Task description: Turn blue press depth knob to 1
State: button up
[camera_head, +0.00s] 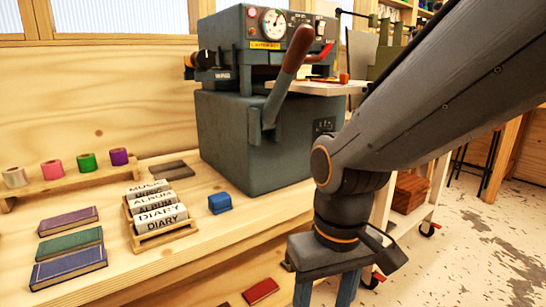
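A blue-grey press (235,140) stands at the back of the wooden bench. Its upper front panel carries a round dial gauge (273,25), small buttons and controls, and a small dark knob (320,27) at the right. A black cylindrical knob (206,60) sticks out at the press's left side. I cannot tell which is the depth knob, and its numbers are too small to read. My gripper (326,290) points down in front of the bench, well below and right of the panel. Its two fingers are apart with nothing visible between them; their tips are cut off by the frame.
A long lever with a brown handle (295,50) rises before the press. A white shelf (313,87) juts right. My arm covers the right.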

jog(key=d+r+m+p, duration=0.3)
jog(key=d+r+p, duration=0.8)
jog(key=p, duration=0.8)
jog(key=shift+s+d+r+m+h, duration=0.15)
jog(key=shift+s+r+m+h, duration=0.2)
jog(key=shift+r, duration=0.8)
